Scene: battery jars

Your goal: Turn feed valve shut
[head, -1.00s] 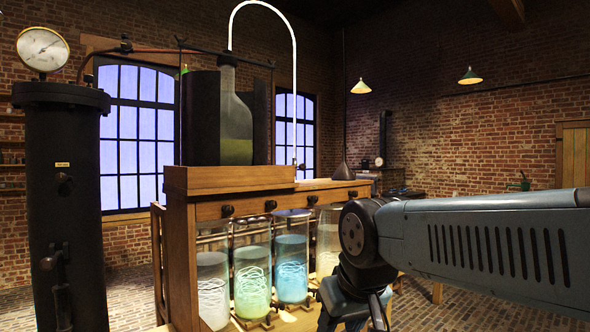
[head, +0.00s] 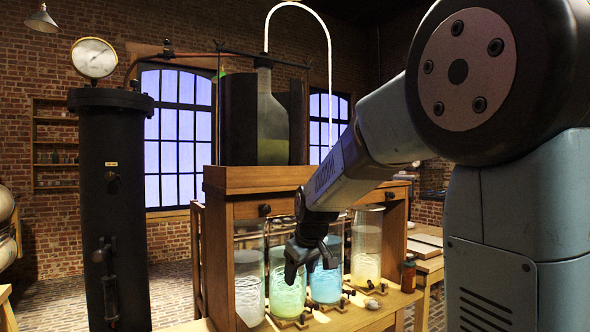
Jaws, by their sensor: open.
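My gripper (head: 311,266) is open and empty, pointing down in front of the glass jars. It overlaps the blue jar (head: 326,285) and the pale green jar (head: 286,292) in the picture; whether it touches them I cannot tell. A black lever valve (head: 104,252) sits on the front of the tall dark cylinder (head: 122,210) at left, well apart from my gripper. A dark knob (head: 264,210) shows on the wooden rail above the jars; my arm hides others. Small dark taps (head: 350,292) sit at the jar feet. Which one is the feed valve I cannot tell.
A cloudy jar (head: 249,290) stands at the left of the row, a yellowish jar (head: 366,250) at the right. A large bottle (head: 272,125) stands on top of the wooden stand (head: 240,180). A small brown bottle (head: 409,276) stands at the shelf's right end.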

